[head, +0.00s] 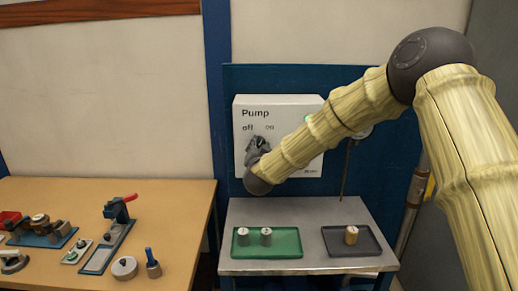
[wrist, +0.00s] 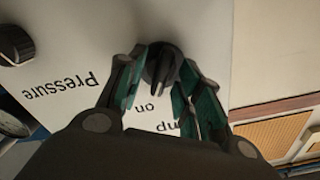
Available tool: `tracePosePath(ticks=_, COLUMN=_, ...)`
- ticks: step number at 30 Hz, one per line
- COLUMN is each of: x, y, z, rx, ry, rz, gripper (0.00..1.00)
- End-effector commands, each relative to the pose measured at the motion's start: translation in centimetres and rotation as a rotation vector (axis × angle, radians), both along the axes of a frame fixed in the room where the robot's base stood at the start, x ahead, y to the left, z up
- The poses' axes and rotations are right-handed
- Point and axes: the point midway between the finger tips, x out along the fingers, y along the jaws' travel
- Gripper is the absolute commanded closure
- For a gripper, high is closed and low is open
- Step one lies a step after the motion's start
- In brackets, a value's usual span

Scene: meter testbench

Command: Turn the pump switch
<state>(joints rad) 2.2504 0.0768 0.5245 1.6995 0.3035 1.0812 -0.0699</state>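The pump switch is a black knob (wrist: 162,64) on a white box (head: 292,103). In the head view the box is marked "Pump", "off" and "on", and my gripper (head: 254,146) covers most of the knob. In the wrist view the knob is between the two fingertips of my gripper (wrist: 163,60). The fingers are apart, with teal pads facing each other. The fingertips are very close to the knob's sides. I cannot tell whether they press on it. The knob's exact setting is also unclear.
A second black knob (wrist: 14,45) and the word "Pressure" are on the panel in the wrist view. Below the box, a grey table (head: 308,211) holds a green tray (head: 286,250) and a dark tray (head: 335,247) with small weights. A wooden bench (head: 170,200) with tools is at left.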

Motion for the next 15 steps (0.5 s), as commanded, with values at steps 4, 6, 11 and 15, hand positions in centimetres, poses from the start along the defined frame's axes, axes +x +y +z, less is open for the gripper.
tracePosePath(ticks=4, x=0.0, y=0.0, z=0.0, rx=0.0, ry=-0.001, rz=0.001, gripper=0.65)
tracePosePath(ticks=6, x=-0.1, y=0.0, z=0.1, rx=-0.001, ry=-0.001, rz=0.001, gripper=0.65)
tracePosePath(ticks=11, x=-1.4, y=0.1, z=0.1, rx=-0.001, ry=0.0, rz=0.002, gripper=0.65)
tracePosePath(ticks=15, x=-3.6, y=0.1, z=0.0, rx=-0.001, ry=0.001, rz=0.003, gripper=0.65)
